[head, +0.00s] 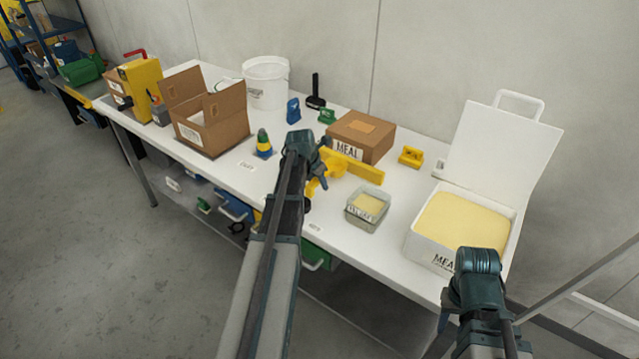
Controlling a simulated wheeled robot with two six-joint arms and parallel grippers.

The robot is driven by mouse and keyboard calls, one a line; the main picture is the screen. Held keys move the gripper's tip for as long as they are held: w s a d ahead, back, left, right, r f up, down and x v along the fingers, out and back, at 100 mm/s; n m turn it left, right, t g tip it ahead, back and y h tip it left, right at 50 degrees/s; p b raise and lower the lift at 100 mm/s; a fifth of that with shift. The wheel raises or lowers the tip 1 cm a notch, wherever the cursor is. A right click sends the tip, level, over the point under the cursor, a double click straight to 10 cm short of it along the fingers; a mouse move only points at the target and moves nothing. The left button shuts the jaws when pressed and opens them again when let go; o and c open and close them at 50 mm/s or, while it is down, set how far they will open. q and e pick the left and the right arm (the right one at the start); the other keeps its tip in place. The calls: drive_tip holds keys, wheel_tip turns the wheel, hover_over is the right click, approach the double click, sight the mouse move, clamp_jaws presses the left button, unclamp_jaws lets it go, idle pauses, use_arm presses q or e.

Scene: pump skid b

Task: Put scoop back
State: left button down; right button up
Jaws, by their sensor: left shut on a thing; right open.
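My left gripper (324,172) is over the middle of the table, shut on a yellow scoop (362,171). My own arm and wrist hide part of the scoop, and I cannot tell whether it touches the table. A white bin marked MEAL (425,246) stands at the right with its lid (503,152) raised; pale yellow meal (464,224) fills it. A small clear tub (369,221) with some meal in it stands between the scoop and the bin. My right gripper (443,322) is low at the front right, off the bin's front, open; its fingers are mostly hidden.
A closed MEAL carton (366,137) and a small yellow item (411,157) stand behind the scoop. An open carton (212,127), a white bucket (266,84) and a green-yellow-blue cone-shaped item (263,143) are further left. Some bare white tabletop shows at the front left.

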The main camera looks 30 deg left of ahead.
use_arm(q)
drive_tip(key=c, duration=0.6)
unclamp_jaws()
drive_tip(key=shift+r, duration=0.2)
drive_tip(key=shift+r+p, duration=0.55)
drive_tip(key=shift+p, duration=0.2)
drive_tip(key=p+v, duration=1.1)
drive_tip(key=v, duration=0.1)
drive_tip(key=shift+f, duration=0.1)
